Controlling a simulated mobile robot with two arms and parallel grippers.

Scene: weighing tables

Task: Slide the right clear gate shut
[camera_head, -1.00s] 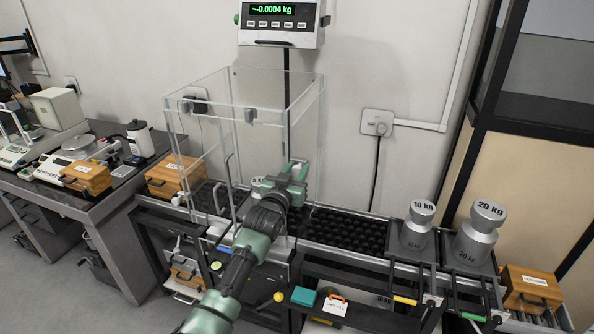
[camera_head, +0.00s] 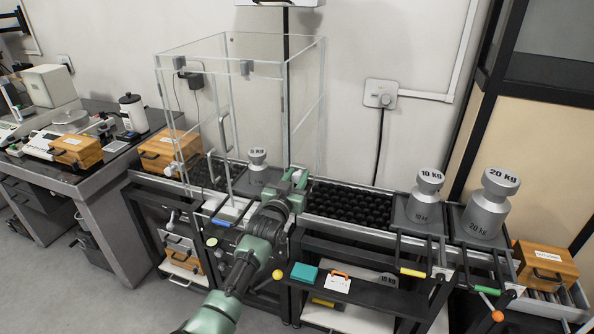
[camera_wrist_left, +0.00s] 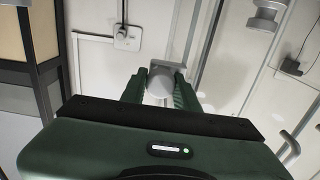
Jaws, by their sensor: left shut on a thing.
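The clear box (camera_head: 228,37) stands on the weighing bench. The right clear gate (camera_head: 305,110) is its transparent right side; its edges are hard to separate from the frame. My left gripper (camera_head: 297,179) is at the box's lower front right corner. In the left wrist view its fingers (camera_wrist_left: 160,90) are closed around a pale round knob (camera_wrist_left: 160,80) in front of a grey upright strip. A small grey weight (camera_head: 258,165) stands inside the box, behind and left of the gripper. My right gripper is in no view.
A black studded strip (camera_head: 350,207) runs right from the gripper to the 10 kg weight (camera_head: 424,200) and 20 kg weight (camera_head: 488,205). A wooden case (camera_head: 165,150) stands left of the box. A wall socket (camera_head: 381,94) is behind.

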